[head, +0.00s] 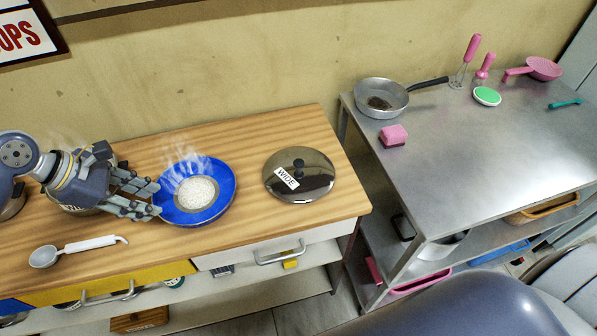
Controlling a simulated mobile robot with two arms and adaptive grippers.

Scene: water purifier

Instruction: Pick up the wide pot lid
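The wide pot lid (315,184) lies on the right part of the wooden counter. It is round, shiny and dark, with a black knob and a white label reading "WIDE". My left gripper (157,198) is at the left of the lid, well apart from it, by the left rim of a blue plate (226,202). Its two fingers are spread, with nothing seen between them. I cannot tell whether the fingertips touch the plate. My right gripper is not in view.
The blue plate holds steaming white food. A ladle (45,256) lies at the front left of the wooden counter (270,130). A metal table (450,150) at the right holds a frying pan (380,97) and a pink sponge (394,136). Bare wood surrounds the lid.

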